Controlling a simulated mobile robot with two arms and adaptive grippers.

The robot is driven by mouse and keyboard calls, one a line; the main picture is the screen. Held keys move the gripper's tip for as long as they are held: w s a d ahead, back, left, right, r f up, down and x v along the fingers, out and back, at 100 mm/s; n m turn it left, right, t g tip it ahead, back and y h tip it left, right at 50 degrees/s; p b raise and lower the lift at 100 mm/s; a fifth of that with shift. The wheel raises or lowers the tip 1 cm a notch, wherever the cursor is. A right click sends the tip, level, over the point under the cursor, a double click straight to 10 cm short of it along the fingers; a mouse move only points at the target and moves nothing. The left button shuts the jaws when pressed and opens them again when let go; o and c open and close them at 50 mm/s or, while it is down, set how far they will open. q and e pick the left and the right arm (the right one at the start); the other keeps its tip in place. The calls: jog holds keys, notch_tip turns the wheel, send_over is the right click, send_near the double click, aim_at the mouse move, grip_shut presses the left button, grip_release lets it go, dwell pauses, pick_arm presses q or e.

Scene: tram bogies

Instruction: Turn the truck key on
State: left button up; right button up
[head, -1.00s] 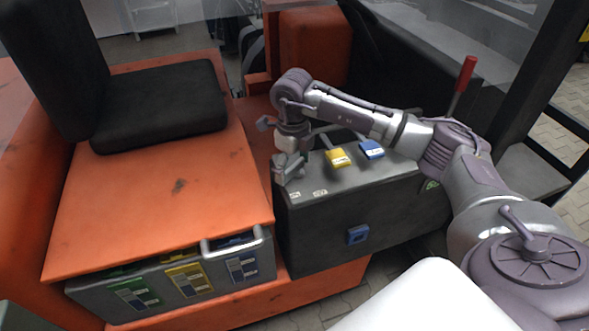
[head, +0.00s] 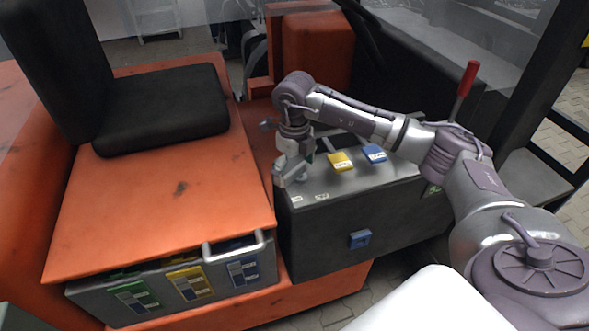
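My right gripper (head: 290,172) points down at the left end of the top of the dark grey console box (head: 330,232). It is close to the panel surface, near two small white labels. The truck key is not visible; the gripper and wrist may hide it. Whether the fingers are open or shut cannot be made out at this size. My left gripper is out of view.
A yellow tag (head: 341,161) and a blue tag (head: 374,153) lie on the console top. A blue square part (head: 360,239) is on its front. A red-handled lever (head: 465,88) stands behind. The black seat (head: 165,108) and orange body (head: 160,190) are at left.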

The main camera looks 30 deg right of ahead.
aim_at(294, 169)
notch_tip(294, 169, up, 12)
dwell(0.6)
jog(key=shift+a+f, duration=0.1)
